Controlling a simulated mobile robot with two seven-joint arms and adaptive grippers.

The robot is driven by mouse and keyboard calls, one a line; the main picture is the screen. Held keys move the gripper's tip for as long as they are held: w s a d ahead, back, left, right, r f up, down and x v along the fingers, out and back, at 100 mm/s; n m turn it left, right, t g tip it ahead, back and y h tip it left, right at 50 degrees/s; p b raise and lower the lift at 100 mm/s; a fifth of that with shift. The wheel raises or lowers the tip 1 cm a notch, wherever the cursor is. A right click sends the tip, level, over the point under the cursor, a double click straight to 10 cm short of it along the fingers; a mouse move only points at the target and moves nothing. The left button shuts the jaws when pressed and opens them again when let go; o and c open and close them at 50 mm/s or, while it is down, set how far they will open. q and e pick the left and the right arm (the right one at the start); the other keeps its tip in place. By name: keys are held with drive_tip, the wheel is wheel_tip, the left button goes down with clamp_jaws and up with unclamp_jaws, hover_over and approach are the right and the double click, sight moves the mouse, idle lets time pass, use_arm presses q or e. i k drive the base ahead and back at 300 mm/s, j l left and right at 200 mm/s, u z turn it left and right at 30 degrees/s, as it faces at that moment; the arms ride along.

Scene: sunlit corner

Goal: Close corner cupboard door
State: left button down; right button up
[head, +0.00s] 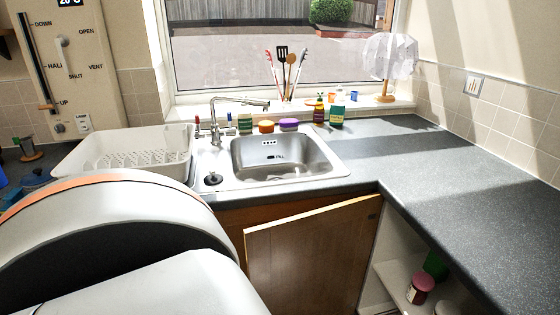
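The wooden cupboard door (310,262) stands open below the corner of the counter, swung out to the left under the sink. The shelved interior of the corner cupboard (402,272) shows to the right of the door. Inside it are a dark red jar (420,287) and a green item (436,265). A large white and grey arm part of mine fills the lower left, close to the door's left edge. I cannot tell whether it touches the door. Neither of my grippers shows in this view.
The dark counter (463,205) runs along the right, its edge overhanging the cupboard. A steel sink (285,157) and a white dish rack (125,160) sit at the back. Sponges, bottles, a utensil group and a lamp (388,62) stand by the window.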

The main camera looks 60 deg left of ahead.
sight(313, 262)
drive_tip(key=j+u, duration=0.1)
drive_tip(key=u, duration=0.35)
drive_tip(key=k+j+u, duration=0.1)
drive_tip(key=u, duration=0.3)
drive_tip(key=j+u, duration=0.1)
drive_tip(key=u, duration=0.35)
drive_tip(key=j+u, duration=0.1)
drive_tip(key=u, duration=0.3)
